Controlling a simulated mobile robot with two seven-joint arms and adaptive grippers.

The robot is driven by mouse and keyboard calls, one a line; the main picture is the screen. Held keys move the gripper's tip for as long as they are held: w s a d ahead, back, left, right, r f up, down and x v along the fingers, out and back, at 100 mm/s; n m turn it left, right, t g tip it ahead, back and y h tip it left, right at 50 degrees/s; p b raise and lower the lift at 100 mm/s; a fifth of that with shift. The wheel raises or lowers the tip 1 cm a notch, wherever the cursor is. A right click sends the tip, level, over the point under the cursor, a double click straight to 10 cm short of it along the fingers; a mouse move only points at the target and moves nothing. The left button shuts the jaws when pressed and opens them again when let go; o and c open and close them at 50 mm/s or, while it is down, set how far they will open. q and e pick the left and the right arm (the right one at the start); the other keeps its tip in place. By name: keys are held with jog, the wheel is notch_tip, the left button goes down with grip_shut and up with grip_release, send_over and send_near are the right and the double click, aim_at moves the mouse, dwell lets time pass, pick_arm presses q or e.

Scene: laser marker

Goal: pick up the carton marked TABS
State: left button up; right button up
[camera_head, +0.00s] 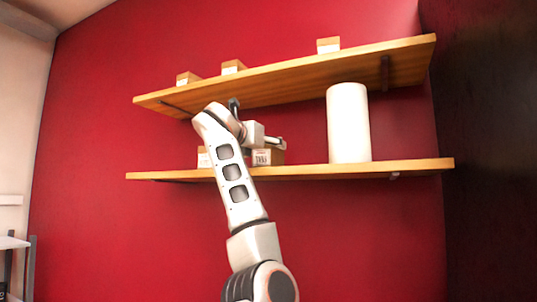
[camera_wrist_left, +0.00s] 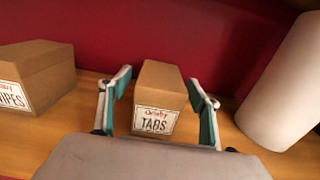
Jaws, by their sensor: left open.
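The carton marked TABS (camera_wrist_left: 158,90) is a brown box with a white label. It stands on the lower shelf, in the middle of the left wrist view, and partly shows behind my arm in the head view (camera_head: 268,158). My left gripper (camera_wrist_left: 160,78) is open, with one finger on each side of the carton. It is at the lower shelf in the head view (camera_head: 276,143). My right gripper is not in view.
A carton marked WIPES (camera_wrist_left: 38,75) stands to the left on the lower shelf (camera_head: 410,166). A white cylinder (camera_head: 348,122) stands to the right. The upper shelf (camera_head: 300,80) overhangs and holds several small cartons (camera_head: 328,45).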

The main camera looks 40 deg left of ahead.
pick_arm(q)
jog(key=shift+w+a, duration=0.1)
jog(key=shift+w, duration=0.35)
jog(key=c, duration=1.3)
jog(key=shift+c, duration=0.2)
jog(key=shift+s+r, duration=0.1)
